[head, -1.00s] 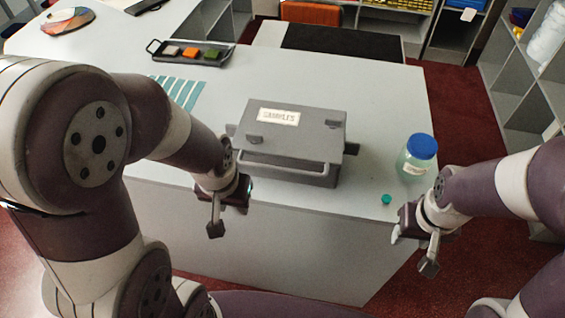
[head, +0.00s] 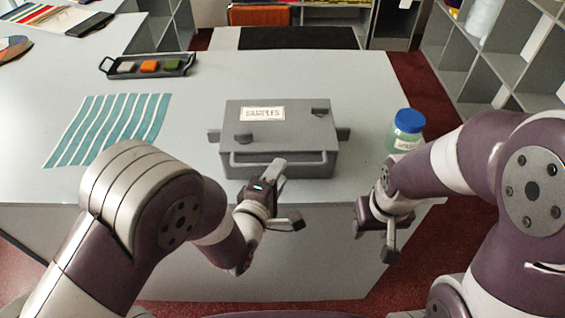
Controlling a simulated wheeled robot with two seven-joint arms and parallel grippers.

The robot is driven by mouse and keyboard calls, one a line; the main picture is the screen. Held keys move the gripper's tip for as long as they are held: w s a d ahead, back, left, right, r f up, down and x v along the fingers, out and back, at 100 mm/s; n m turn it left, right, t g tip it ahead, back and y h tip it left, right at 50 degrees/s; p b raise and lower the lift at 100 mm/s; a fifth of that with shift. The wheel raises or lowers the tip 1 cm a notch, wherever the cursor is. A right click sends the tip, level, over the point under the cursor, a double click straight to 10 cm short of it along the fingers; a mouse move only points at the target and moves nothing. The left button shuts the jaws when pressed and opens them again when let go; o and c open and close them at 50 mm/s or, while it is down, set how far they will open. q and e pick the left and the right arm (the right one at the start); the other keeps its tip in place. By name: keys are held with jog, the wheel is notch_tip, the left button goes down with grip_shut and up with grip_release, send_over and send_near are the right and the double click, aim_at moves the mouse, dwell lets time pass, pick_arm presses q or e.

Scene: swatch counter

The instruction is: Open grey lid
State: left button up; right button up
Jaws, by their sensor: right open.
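The grey box (head: 318,160) stands on the counter with its grey lid (head: 295,126) down. The lid bears a white "SAMPLES" label and two dark latch-like pieces. A grey bar handle (head: 250,163) runs along the box's front. Whether a finger touches the handle cannot be told. My right gripper (head: 374,238) is open and empty, low at the counter's front right edge, apart from the box.
A jar with a blue cap (head: 409,121) stands right of the box, close to my right arm. Teal striped strips (head: 112,128) lie at left. A dark tray (head: 148,66) with small coloured blocks is behind them. The counter (head: 355,78) is clear behind the box.

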pick_arm(q)
jog(key=x, duration=0.4)
jog(key=shift+w+d, duration=0.1)
jog(key=shift+d, duration=0.05)
